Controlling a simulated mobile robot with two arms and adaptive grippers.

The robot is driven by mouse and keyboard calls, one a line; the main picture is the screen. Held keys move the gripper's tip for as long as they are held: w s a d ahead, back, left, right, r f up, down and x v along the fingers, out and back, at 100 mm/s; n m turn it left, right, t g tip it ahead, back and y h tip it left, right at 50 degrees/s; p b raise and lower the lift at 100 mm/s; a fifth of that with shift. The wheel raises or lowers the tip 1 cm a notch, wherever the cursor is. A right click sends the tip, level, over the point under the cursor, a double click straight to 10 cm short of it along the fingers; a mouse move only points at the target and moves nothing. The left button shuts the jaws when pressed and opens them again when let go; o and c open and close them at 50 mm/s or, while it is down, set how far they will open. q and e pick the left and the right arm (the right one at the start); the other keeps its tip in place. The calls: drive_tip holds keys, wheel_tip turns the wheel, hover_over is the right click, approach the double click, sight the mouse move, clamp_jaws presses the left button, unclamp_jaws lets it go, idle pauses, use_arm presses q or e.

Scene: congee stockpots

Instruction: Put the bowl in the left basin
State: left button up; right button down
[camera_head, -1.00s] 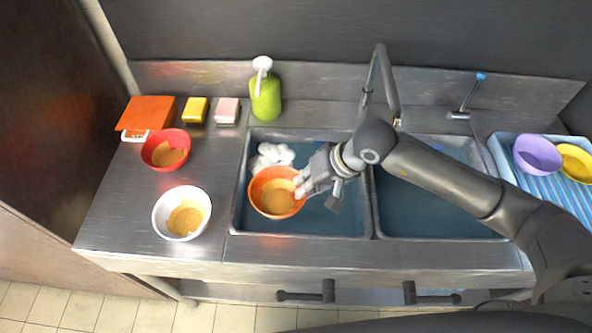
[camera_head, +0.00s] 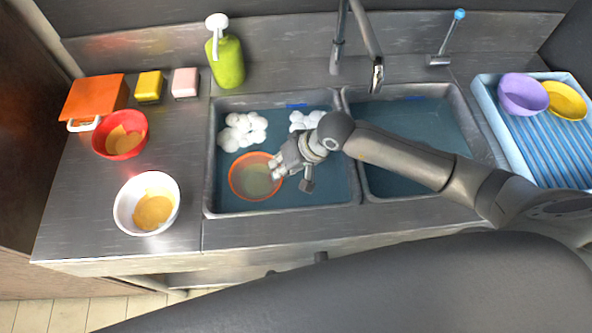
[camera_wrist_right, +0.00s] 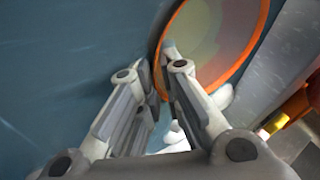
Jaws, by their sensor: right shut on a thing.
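An orange bowl (camera_head: 252,177) is down in the left basin (camera_head: 330,195), and the bluish water shows over its inside. My right gripper (camera_head: 280,168) is shut on the right side of the bowl's rim. In the right wrist view the orange rim (camera_wrist_right: 262,40) passes by the tips of the right gripper's fingers (camera_wrist_right: 165,75). A white bowl (camera_head: 160,207) and a red bowl (camera_head: 121,146), both with tan remains inside, stand on the counter left of the basin. My left gripper is not in view.
White foam (camera_head: 240,130) floats in the left basin. The right basin (camera_head: 420,130) holds water. A faucet (camera_head: 372,50) stands behind. A green soap bottle (camera_head: 228,63), yellow sponge (camera_head: 149,86), pink sponge (camera_head: 185,82) and orange board (camera_head: 95,97) are at the back. A blue rack (camera_head: 545,140) holds purple and yellow bowls.

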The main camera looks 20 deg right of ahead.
drive_tip(key=d, duration=0.1)
drive_tip(key=d+p, duration=0.2)
drive_tip(key=shift+s+d+r, duration=0.15)
drive_tip(key=shift+s+d, duration=0.2)
drive_tip(key=shift+s+d+f, duration=0.1)
drive_tip(key=shift+f, duration=0.6)
drive_tip(key=shift+f+b, duration=0.2)
drive_tip(key=shift+b, duration=0.15)
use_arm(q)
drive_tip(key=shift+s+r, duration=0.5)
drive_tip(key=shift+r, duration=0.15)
use_arm(e)
drive_tip(key=c, duration=1.6)
unclamp_jaws()
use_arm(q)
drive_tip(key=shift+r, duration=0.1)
use_arm(e)
drive_tip(key=shift+r, duration=0.15)
drive_tip(key=shift+r+p, duration=0.15)
drive_tip(key=shift+p, duration=0.15)
use_arm(q)
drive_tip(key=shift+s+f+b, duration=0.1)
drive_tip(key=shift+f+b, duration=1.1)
drive_tip(key=shift+b, duration=0.2)
use_arm(e)
drive_tip(key=v, duration=1.1)
drive_tip(key=shift+d+r, duration=0.25)
drive_tip(key=shift+r, duration=0.05)
